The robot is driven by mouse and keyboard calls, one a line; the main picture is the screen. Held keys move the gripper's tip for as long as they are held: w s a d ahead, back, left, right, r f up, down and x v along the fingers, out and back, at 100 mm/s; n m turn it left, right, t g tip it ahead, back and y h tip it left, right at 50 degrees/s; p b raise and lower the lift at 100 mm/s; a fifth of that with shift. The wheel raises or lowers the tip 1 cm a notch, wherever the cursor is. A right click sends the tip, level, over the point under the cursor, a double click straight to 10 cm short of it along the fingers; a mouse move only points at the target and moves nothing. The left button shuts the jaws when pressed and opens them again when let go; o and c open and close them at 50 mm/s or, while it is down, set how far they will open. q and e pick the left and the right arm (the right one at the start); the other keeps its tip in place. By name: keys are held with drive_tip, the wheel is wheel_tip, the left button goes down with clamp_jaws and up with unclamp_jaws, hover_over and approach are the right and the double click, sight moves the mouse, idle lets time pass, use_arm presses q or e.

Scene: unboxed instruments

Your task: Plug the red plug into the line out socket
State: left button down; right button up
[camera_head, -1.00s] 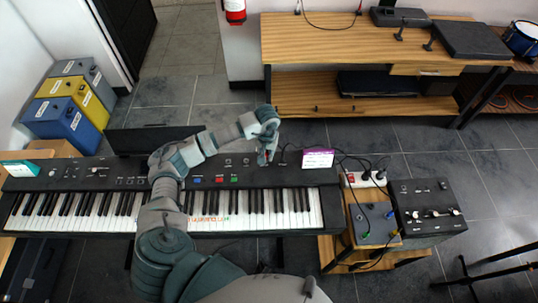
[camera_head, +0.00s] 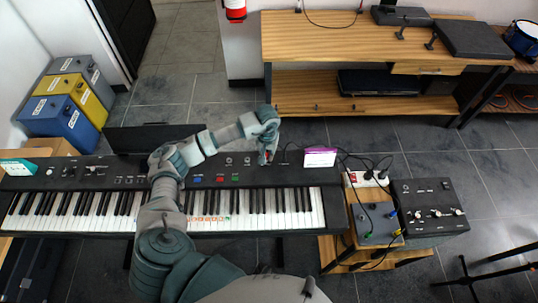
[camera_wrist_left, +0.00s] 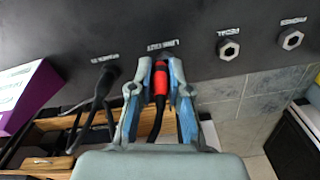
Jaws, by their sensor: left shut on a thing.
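My left gripper (camera_wrist_left: 160,85) is shut on the red plug (camera_wrist_left: 160,79), which lies between its two blue fingers with a black cable running back from it. The plug points at the keyboard's back panel (camera_wrist_left: 195,20), right at the "LINE OUT" label. The line out socket is hidden behind the plug's tip, and I cannot tell how deep the tip sits. In the head view my left gripper (camera_head: 267,152) is at the back edge of the black keyboard (camera_head: 110,172), with a bit of red showing. My right gripper is not in view.
A black plug (camera_wrist_left: 105,80) sits in the power-in socket beside the gripper. The pedal socket (camera_wrist_left: 228,49) and phones socket (camera_wrist_left: 290,39) are empty. A purple-and-white box (camera_head: 320,157) stands on the keyboard near the gripper. A power strip (camera_head: 366,178) and pedals are further right.

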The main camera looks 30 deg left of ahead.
use_arm(q)
drive_tip(key=shift+s+a+f, duration=0.15)
drive_tip(key=shift+f, duration=0.25)
drive_tip(key=shift+d+f+b, duration=0.2)
drive_tip(key=shift+d+b, duration=0.15)
drive_tip(key=shift+d, duration=0.05)
drive_tip(key=shift+s+d+f, duration=0.1)
drive_tip(key=shift+s+f, duration=0.05)
drive_tip(key=shift+f, duration=0.05)
drive_tip(key=shift+s+d+f, duration=0.1)
drive_tip(key=shift+f, duration=0.05)
drive_tip(key=c, duration=1.3)
unclamp_jaws()
drive_tip(key=o, duration=0.3)
drive_tip(key=shift+d, duration=0.1)
drive_tip(key=shift+w+d+f, duration=0.1)
drive_tip(key=shift+w+d, duration=0.05)
drive_tip(key=shift+w, duration=0.1)
drive_tip(key=shift+s+a, duration=0.1)
drive_tip(key=shift+a, duration=0.15)
